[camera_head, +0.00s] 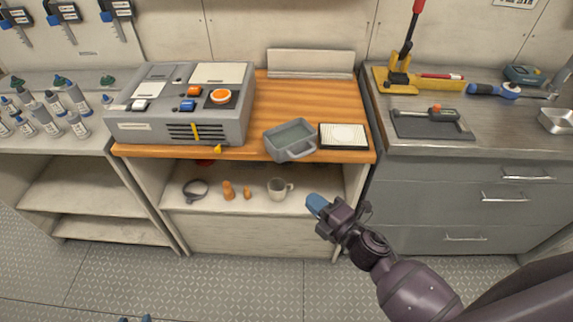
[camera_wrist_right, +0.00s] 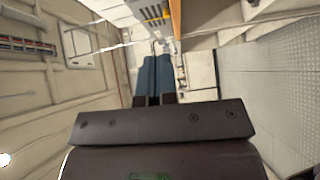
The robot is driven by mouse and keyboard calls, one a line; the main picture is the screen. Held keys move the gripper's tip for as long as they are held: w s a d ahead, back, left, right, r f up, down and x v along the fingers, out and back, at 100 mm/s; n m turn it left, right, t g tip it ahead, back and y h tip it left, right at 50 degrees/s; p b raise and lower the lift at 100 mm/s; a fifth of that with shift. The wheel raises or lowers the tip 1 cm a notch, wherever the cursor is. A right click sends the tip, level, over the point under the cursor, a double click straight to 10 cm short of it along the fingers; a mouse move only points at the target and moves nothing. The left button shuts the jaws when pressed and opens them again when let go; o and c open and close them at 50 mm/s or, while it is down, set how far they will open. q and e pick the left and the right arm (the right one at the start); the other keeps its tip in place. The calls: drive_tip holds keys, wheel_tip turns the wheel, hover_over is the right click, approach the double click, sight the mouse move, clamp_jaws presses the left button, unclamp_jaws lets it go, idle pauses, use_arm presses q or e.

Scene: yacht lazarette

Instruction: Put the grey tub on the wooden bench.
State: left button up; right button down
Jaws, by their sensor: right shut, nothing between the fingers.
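The tub cannot be made out in that view.
A grey control box (camera_head: 180,120) fills the bench's left part. A white-topped dark square item (camera_head: 343,136) lies right beside the tub. The shelf below holds a mug (camera_head: 278,188), a ring clamp (camera_head: 195,190) and orange pieces. Bare wood shows behind the tub.

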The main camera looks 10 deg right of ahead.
sight(286, 157)
drive_tip(key=shift+n, duration=0.4)
drive_tip(key=x, duration=0.4)
drive_tip(key=d+x, duration=0.1)
drive_tip(key=x, duration=0.3)
drive_tip(key=w+d+x, duration=0.1)
drive_tip(key=x, duration=0.4)
drive_tip(key=shift+r, duration=0.2)
use_arm(q)
drive_tip(key=shift+w+r, duration=0.15)
drive_tip(key=shift+r, duration=0.15)
use_arm(e)
drive_tip(key=shift+w+d+b, duration=0.2)
drive_tip(key=shift+w+d, duration=0.05)
drive_tip(key=shift+w, duration=0.55)
drive_tip(key=shift+w+d+b, duration=0.15)
drive_tip(key=shift+w+d, duration=0.1)
drive_tip(key=shift+w, duration=0.55)
use_arm(q)
drive_tip(key=shift+w+f, duration=0.2)
drive_tip(key=shift+f, duration=0.2)
